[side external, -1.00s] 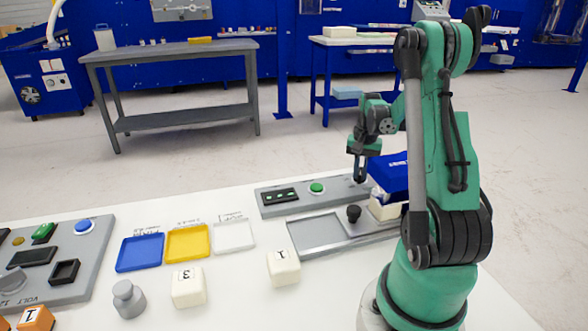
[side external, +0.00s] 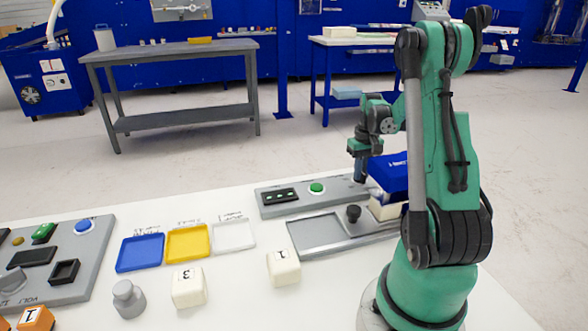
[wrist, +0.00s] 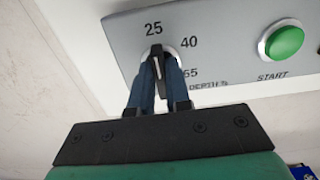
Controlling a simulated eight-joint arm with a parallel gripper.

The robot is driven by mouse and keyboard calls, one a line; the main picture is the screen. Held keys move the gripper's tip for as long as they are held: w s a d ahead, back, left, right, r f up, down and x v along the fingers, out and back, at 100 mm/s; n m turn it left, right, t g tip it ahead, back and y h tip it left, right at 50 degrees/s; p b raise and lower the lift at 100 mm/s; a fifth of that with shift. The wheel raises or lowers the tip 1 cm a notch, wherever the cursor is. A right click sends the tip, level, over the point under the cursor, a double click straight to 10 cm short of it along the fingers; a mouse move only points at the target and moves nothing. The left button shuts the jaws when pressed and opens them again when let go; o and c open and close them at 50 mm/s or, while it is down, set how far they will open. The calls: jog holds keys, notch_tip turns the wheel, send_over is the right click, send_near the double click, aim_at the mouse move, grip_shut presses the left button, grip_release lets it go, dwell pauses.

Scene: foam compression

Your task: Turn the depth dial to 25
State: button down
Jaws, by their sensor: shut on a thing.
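The depth dial (wrist: 157,66) is a dark knob on a light disc on the grey panel, seen in the wrist view. The numbers 25, 40 and 55 are printed around it, with a DEPTH label below right. The narrow end of the knob points up at the 25 (wrist: 154,29). My gripper (wrist: 159,72) is shut on the knob, one blue finger on each side. In the side view my gripper (side external: 361,178) reaches down to the right end of the panel (side external: 300,203), and its fingers hide the dial.
A green START button (wrist: 285,42) sits right of the dial. A small display (side external: 280,196) is at the panel's left end. In front is a grey tray fixture (side external: 315,232) with a black knob (side external: 353,213). A blue block (side external: 388,175) stands close right of my gripper.

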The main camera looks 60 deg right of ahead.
dwell(0.3)
jog(key=c, duration=0.8)
grip_release()
jog(key=shift+c, duration=0.2)
jog(key=shift+r, duration=0.1)
jog(key=shift+r, duration=2.75)
jog(key=shift+w, duration=0.1)
jog(key=w+a+r+n+t+h, duration=0.15)
jog(key=w+a, duration=0.25)
jog(key=a, duration=0.4)
jog(key=w+a+r+n+t, duration=0.25)
jog(key=w+a, duration=0.25)
jog(key=a, duration=0.3)
jog(key=a+r+n+t+y, duration=0.1)
jog(key=a+n+t, duration=0.2)
jog(key=a, duration=1.2)
jog(key=shift+s+a+n, duration=0.25)
jog(key=shift+s+n, duration=0.1)
jog(key=shift+n, duration=0.55)
